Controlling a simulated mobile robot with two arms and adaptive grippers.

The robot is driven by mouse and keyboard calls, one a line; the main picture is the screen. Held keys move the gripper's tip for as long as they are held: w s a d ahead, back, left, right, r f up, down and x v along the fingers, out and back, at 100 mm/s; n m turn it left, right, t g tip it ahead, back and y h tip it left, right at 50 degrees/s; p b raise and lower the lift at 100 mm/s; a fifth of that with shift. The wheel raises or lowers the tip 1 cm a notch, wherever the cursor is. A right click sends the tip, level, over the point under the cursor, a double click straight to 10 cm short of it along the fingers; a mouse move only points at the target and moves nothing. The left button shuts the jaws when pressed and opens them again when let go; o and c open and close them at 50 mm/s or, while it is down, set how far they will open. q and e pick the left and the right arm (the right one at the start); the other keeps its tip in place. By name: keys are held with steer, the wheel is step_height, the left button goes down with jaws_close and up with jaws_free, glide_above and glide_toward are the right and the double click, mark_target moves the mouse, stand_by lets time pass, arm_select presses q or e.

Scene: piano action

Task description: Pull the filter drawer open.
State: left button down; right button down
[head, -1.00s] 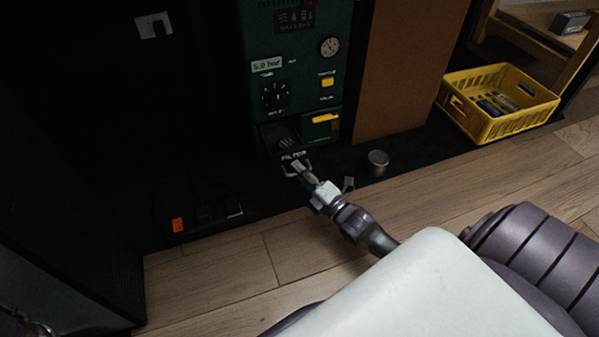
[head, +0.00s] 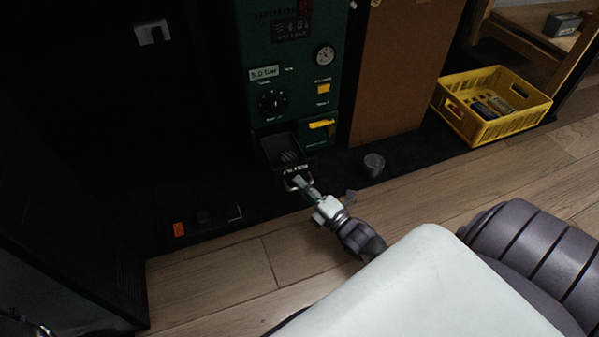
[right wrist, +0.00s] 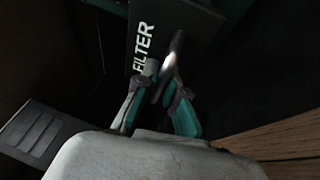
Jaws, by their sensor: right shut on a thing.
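The filter drawer (head: 284,156) is a dark open-topped box at the bottom left of the green machine (head: 290,75). It stands out from the machine's front, and its inside shows. In the right wrist view its dark front (right wrist: 185,30) bears the word FILTER. My right gripper (head: 300,184) is shut on the bar handle (right wrist: 172,52) of the drawer, which partly hides behind the fingers. In the right wrist view the gripper (right wrist: 160,82) has its two fingers at the handle.
A small grey cup (head: 374,167) stands on the dark mat right of the drawer. A yellow crate (head: 492,105) with several items is farther right. A brown panel (head: 403,75) stands beside the machine. Wooden floor in front is clear.

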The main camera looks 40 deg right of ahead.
steer(key=c, duration=1.5)
jaws_free()
steer(key=shift+s+f, duration=0.1)
steer(key=v, duration=1.1)
steer(key=shift+s+d+f, duration=0.1)
steer(key=shift+s+d, duration=0.05)
steer(key=shift+s, duration=0.25)
